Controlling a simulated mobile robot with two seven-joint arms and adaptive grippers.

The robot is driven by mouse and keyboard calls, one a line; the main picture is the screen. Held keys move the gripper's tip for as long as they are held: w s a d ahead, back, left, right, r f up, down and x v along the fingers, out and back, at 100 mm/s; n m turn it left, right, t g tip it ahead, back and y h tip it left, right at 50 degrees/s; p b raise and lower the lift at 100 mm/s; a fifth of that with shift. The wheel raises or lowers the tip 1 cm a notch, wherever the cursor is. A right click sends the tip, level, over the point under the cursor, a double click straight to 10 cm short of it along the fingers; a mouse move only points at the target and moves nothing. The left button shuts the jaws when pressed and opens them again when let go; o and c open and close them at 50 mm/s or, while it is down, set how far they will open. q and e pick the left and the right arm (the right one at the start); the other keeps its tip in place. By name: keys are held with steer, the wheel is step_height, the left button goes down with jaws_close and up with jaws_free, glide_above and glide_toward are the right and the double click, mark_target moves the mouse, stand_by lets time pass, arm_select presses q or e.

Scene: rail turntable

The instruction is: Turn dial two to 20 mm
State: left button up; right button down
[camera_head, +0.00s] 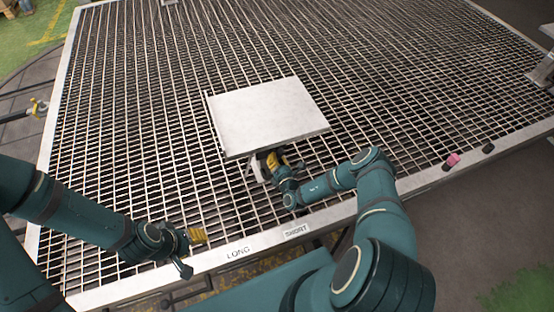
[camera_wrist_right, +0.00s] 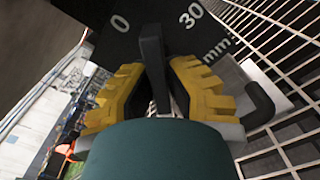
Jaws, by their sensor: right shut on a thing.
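In the right wrist view a black dial face (camera_wrist_right: 162,14) shows white marks "0", "30" and "mm". A dark upright bar (camera_wrist_right: 152,62), the dial's handle, stands between the yellow fingers of my right gripper (camera_wrist_right: 155,85), which is shut on it. Any 20 mm mark is hidden or out of view, and so is the dial's number. In the head view my right gripper (camera_head: 268,162) is under the front edge of a pale flat panel (camera_head: 265,115), which hides the dial. My left gripper (camera_head: 192,237), yellow-tipped, is away to the left near the front rail; its opening is unclear.
A large metal grating (camera_head: 420,70) spreads around the panel. Its front rail carries labels "LONG" (camera_head: 238,253) and "SHORT" (camera_head: 296,231). A pink object (camera_head: 453,159) and a black one (camera_head: 488,148) sit at the right edge. A dark hook (camera_wrist_right: 262,105) is right of my fingers.

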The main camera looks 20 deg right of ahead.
steer(key=n+p, duration=0.1)
steer(key=n, duration=0.3)
steer(key=shift+w+r+n+p, duration=0.1)
steer(key=shift+r+n+p, duration=0.1)
steer(key=shift+n+p, duration=0.15)
steer(key=n+p, duration=0.1)
steer(key=n, duration=0.2)
steer(key=shift+n, duration=0.35)
steer(key=shift+c, duration=0.2)
jaws_free()
steer(key=shift+f, duration=0.15)
steer(key=shift+o, duration=0.2)
steer(key=s+p, duration=0.4)
steer(key=s, duration=0.5)
steer(key=shift+a, duration=0.25)
